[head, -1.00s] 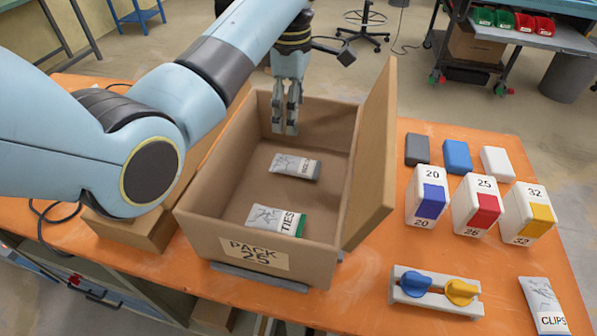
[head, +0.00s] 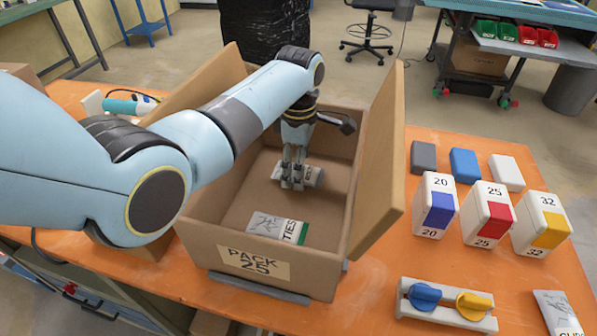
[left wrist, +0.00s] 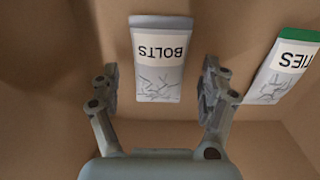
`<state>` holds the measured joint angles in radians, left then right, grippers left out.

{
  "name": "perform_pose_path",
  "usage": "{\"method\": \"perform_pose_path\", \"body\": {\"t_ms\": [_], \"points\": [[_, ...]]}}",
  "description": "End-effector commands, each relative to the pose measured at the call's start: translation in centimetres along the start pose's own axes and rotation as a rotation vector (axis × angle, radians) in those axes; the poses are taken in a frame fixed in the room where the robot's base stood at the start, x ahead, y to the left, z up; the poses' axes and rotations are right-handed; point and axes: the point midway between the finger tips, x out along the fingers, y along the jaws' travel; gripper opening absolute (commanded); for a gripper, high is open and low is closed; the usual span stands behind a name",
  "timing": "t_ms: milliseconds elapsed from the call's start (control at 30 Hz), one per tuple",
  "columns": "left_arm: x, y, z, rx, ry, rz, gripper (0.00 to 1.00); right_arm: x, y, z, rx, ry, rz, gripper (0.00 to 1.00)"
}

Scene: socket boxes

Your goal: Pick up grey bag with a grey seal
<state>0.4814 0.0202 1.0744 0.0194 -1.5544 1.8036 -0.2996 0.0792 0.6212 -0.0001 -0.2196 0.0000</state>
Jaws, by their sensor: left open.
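The grey bag with a grey seal, labelled BOLTS (head: 313,176), lies flat on the floor of the open cardboard box marked PACK 25 (head: 216,252). It also shows in the left wrist view (left wrist: 158,62). My left gripper (head: 292,184) is inside the box, pointing down at this bag and hiding part of it in the head view. In the left wrist view its open fingers (left wrist: 162,88) stand on either side of the bag, with gaps on both sides. I cannot tell its exact height above the bag. My right gripper is not in view.
A grey bag with a green seal, labelled TIES (head: 272,228), lies nearer the box's front wall. The box's raised right flap (head: 378,165) stands tall beside my arm. Numbered boxes, small blocks and a knob panel (head: 446,304) occupy the orange table's right side.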

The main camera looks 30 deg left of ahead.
Motion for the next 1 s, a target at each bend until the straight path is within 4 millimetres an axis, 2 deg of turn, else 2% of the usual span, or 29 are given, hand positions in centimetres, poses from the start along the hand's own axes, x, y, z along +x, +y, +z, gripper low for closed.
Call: {"method": "perform_pose_path", "body": {"t_ms": [100, 333, 833, 1000], "points": [[1.09, 0.0, -0.07, 0.0, 0.001, 0.0, 0.79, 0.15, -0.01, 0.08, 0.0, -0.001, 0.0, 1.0], [1.18, 0.02, -0.09, 0.0, 0.001, 0.001, 0.79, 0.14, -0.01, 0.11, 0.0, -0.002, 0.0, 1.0], [1.16, 0.02, -0.11, 0.0, 0.001, 0.001, 0.14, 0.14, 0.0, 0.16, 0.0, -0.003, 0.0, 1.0], [1.12, 0.05, -0.11, 0.0, 0.001, 0.002, 0.14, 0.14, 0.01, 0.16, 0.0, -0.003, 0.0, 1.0]]}}
